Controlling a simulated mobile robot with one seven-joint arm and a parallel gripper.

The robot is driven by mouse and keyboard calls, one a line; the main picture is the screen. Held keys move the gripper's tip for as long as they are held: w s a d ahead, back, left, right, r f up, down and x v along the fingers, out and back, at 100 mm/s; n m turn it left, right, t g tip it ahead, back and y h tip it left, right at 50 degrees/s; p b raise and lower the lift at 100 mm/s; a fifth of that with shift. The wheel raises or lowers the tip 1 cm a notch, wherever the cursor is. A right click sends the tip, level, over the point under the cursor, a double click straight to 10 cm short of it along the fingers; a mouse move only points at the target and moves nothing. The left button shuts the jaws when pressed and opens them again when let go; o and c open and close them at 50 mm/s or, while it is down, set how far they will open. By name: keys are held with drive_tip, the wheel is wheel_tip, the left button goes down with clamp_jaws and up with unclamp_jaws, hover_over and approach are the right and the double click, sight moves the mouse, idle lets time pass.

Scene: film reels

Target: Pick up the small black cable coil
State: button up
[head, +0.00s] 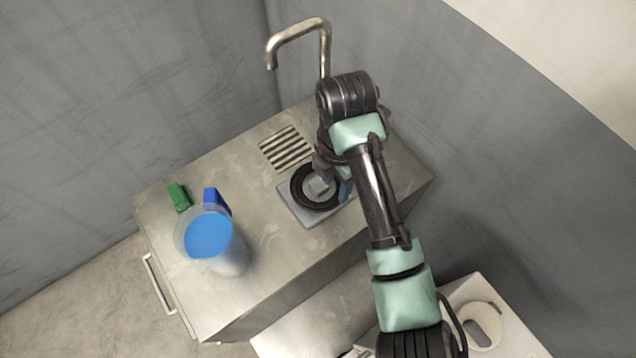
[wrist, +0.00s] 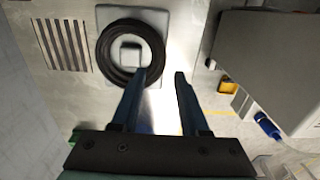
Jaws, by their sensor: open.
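The small black cable coil (head: 299,189) lies on a light grey square plate (head: 304,218) on the counter, around a pale square block (head: 319,186) in the plate's middle. In the wrist view the coil (wrist: 106,52) shows as a full black ring, left of centre, with the block (wrist: 131,56) inside it. My gripper (wrist: 160,78) is open and empty. Its left fingertip overlaps the coil's lower right edge in the picture; whether it touches cannot be told. The right fingertip is to the right, clear of the coil. In the head view my wrist hides the coil's right side.
A clear container with blue contents (head: 209,236) stands on the counter (head: 262,268) at left, by a green block (head: 178,197) and a blue block (head: 217,200). A slatted drain (head: 286,147) and a tall metal tap (head: 326,45) are behind the plate. Grey walls stand close behind.

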sight(335, 199)
drive_tip(key=shift+w+d+f, duration=0.1)
drive_tip(key=shift+f, duration=3.45)
drive_tip(key=shift+r, duration=0.1)
clamp_jaws()
